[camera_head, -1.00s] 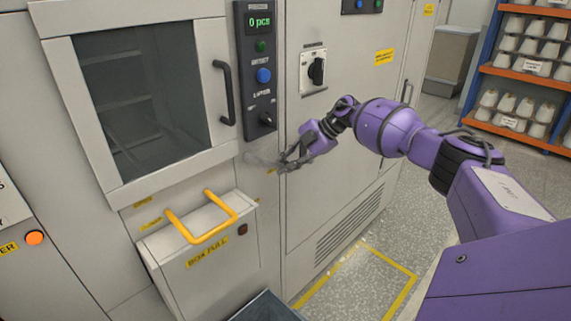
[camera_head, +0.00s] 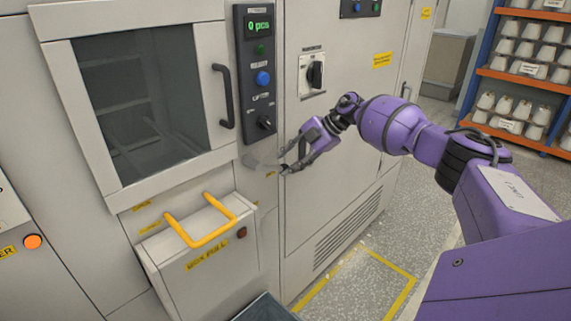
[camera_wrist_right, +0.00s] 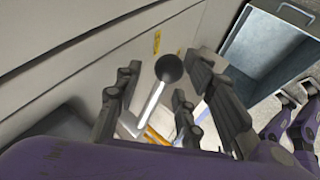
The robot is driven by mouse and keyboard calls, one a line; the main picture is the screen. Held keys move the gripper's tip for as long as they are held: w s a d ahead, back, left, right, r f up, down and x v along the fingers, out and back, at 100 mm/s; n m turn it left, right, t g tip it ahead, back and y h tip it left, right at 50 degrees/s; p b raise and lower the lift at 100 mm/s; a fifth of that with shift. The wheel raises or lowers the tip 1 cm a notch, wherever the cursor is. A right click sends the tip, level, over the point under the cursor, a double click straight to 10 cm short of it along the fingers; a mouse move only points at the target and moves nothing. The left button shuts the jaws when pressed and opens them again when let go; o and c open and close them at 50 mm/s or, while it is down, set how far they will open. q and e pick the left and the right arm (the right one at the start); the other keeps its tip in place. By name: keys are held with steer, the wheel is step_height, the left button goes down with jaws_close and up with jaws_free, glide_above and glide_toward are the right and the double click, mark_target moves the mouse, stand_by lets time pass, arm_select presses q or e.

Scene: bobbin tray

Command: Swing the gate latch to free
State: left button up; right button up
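A lever with a black ball knob (camera_wrist_right: 169,68) on a pale metal rod shows in the right wrist view; I take it as the gate latch. My right gripper (camera_wrist_right: 160,88) is open, with its dark fingers on either side of the knob and rod. I see gaps at both sides, but contact lower down is hidden. In the head view my right gripper (camera_head: 285,166) is close to the grey machine front, below the control panel, beside a pale grey strip (camera_head: 262,162). Purple and black parts at the lower right of the wrist view may be my left gripper.
A selector knob (camera_head: 265,122) is just above the gripper. A grey bin (camera_wrist_right: 262,45) stands below.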

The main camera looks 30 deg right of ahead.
steer(key=v, duration=1)
steer(key=shift+s+d+r, duration=0.1)
